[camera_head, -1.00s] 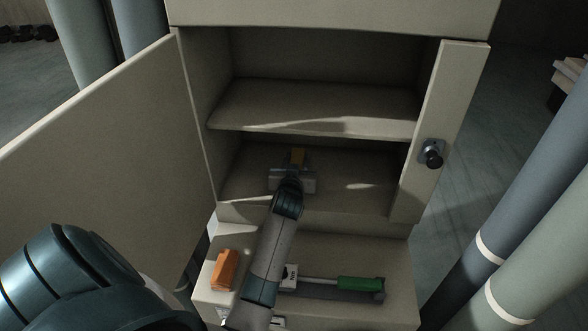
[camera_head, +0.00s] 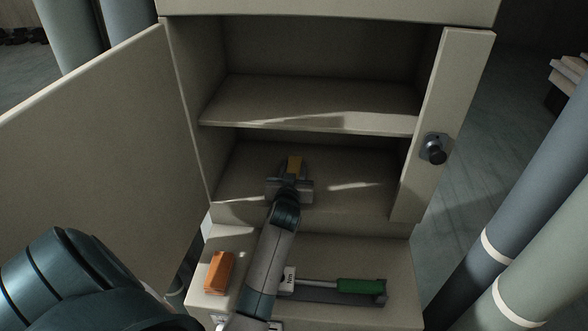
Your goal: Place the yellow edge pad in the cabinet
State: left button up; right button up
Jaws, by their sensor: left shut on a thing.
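My left gripper is shut on the pad and reaches into the lower compartment of the open cabinet (camera_head: 340,12). The pad is over the compartment floor; I cannot tell whether it touches it. The gripper hides the near part of the pad. My right gripper is not in view.
The cabinet door (camera_head: 95,150) stands open at the left. A middle shelf (camera_head: 310,108) is above the gripper. On the ledge below are an orange block (camera_head: 219,272) and a green-handled tool (camera_head: 360,286). The compartment floor beside the gripper is clear.

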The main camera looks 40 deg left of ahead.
pick_arm(q)
jog(key=shift+f, duration=0.15)
jog(key=o, duration=1.1)
jog(key=shift+w+f, duration=0.1)
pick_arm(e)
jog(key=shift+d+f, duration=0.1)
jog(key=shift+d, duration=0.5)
pick_arm(q)
jog(key=shift+r, duration=0.3)
jog(key=shift+s+d+f, duration=0.15)
jog(key=shift+s, duration=0.1)
jog(key=shift+s+d, duration=0.2)
jog(key=shift+s, duration=0.1)
jog(key=b+v, duration=0.1)
jog(key=v, duration=0.4)
jog(key=b+v, duration=0.2)
jog(key=v, duration=0.3)
jog(key=shift+s+d+r, duration=0.15)
jog(key=shift+s+r, duration=0.15)
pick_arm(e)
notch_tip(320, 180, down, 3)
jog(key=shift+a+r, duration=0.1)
